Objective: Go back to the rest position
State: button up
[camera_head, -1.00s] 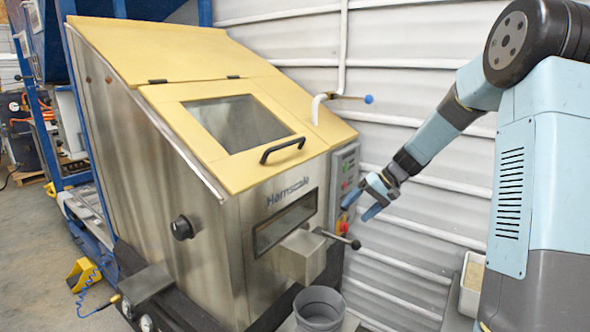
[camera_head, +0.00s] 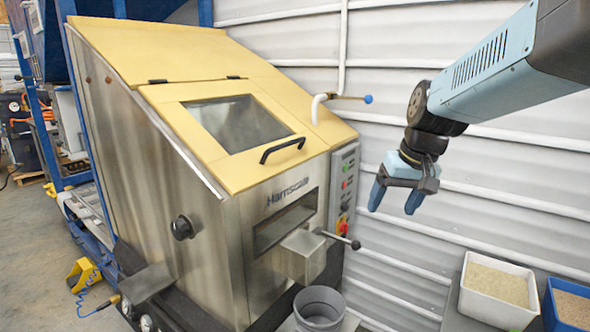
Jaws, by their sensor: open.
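My gripper (camera_head: 395,203) hangs at the right of the hopper, in front of the ribbed white wall. Its two blue fingers point down and stand apart, with nothing between them. The steel hopper (camera_head: 205,240) with its yellow top fills the left and middle of the view. Its lid with the window (camera_head: 238,123) and black handle (camera_head: 283,150) is down. My gripper is apart from the hopper and from its control panel (camera_head: 344,190).
A lever with a black knob (camera_head: 355,244) sticks out by the steel spout (camera_head: 303,255). A grey bucket (camera_head: 319,307) stands below the spout. A white bin (camera_head: 497,290) and a blue bin (camera_head: 568,305) with grainy contents stand at lower right. A valve handle (camera_head: 368,99) juts from the wall pipe.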

jog(key=s+d+r+t+h, duration=0.1)
jog(key=s+d+t, duration=0.1)
jog(key=s, duration=1)
jog(key=shift+s+d+r+m+h, duration=0.3)
jog(key=shift+d+h, duration=0.1)
jog(key=shift+d, duration=0.3)
jog(key=shift+c, duration=0.4)
